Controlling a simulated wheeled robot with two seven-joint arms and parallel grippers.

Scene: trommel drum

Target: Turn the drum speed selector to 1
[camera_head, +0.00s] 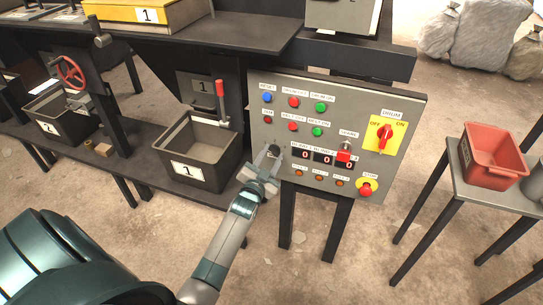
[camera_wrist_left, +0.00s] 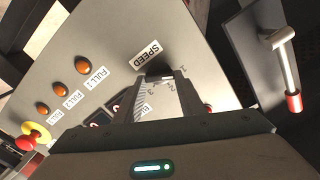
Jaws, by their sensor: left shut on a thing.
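The drum speed selector is a small dark knob (camera_head: 275,149) at the lower left of the grey control panel (camera_head: 262,182). In the left wrist view the dark knob (camera_wrist_left: 157,70) sits below the white SPEED label (camera_wrist_left: 146,54), with small numerals printed around it. My left gripper (camera_head: 267,157) reaches the panel from below and is shut on the knob; its fingertips also show at the knob in the left wrist view (camera_wrist_left: 158,78). The fingers hide part of the dial, and I cannot tell which number the knob points to. My right gripper is not in view.
Near the knob are red number displays (camera_head: 323,157), orange lamps (camera_head: 319,175) and a red stop button (camera_head: 365,189). The red drum switch (camera_head: 384,132) is at upper right. A black bin (camera_head: 191,171) and a red-handled lever (camera_head: 220,90) stand left of the panel.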

